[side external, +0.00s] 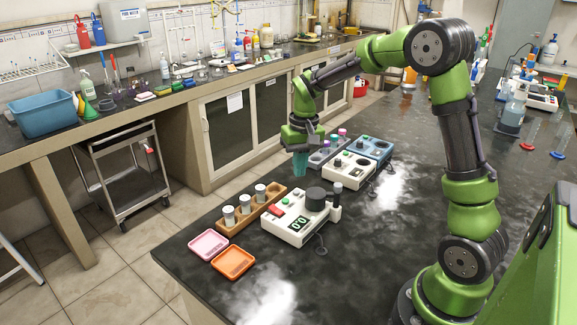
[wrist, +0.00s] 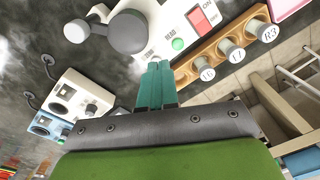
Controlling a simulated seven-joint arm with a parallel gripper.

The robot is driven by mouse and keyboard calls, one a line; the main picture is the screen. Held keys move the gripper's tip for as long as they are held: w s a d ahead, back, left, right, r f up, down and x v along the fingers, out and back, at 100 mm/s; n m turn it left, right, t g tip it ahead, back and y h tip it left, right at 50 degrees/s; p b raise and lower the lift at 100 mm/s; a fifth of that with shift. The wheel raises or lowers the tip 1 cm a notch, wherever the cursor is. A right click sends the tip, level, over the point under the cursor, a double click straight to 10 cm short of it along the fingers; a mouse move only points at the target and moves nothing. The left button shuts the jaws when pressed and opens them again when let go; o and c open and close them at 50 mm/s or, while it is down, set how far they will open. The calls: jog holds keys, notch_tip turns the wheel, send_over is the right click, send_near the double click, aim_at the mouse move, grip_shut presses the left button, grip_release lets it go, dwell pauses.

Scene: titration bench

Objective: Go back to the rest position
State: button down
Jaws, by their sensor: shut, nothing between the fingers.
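My gripper (side external: 300,166) points down above the dark bench, beyond the wooden rack. Its teal fingers are shut together and empty; they also show in the wrist view (wrist: 157,84). In the side view the fingertips are near the far end of the wooden rack (side external: 236,223) and left of a white device (side external: 344,170). The wooden rack holds several capped vials.
A pink tray (side external: 208,245) and an orange tray (side external: 233,262) lie near the bench's front left edge. A blue device (side external: 372,149) and a grey rack with coloured caps (side external: 325,153) stand close behind my gripper. Bare bench lies between the white instrument and my arm.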

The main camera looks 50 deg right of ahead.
jog(key=s+a+r+n+t, duration=0.1)
jog(key=s+a+r+t, duration=0.2)
jog(key=s+a+r, duration=0.2)
jog(key=s+a+r+n+t+y, duration=0.1)
jog(key=s+a+r+t, duration=0.2)
jog(key=s, duration=0.9)
jog(key=a+r, duration=0.3)
jog(key=a, duration=0.2)
jog(key=shift+s+a+t+y, duration=0.25)
jog(key=shift+t+y, duration=0.05)
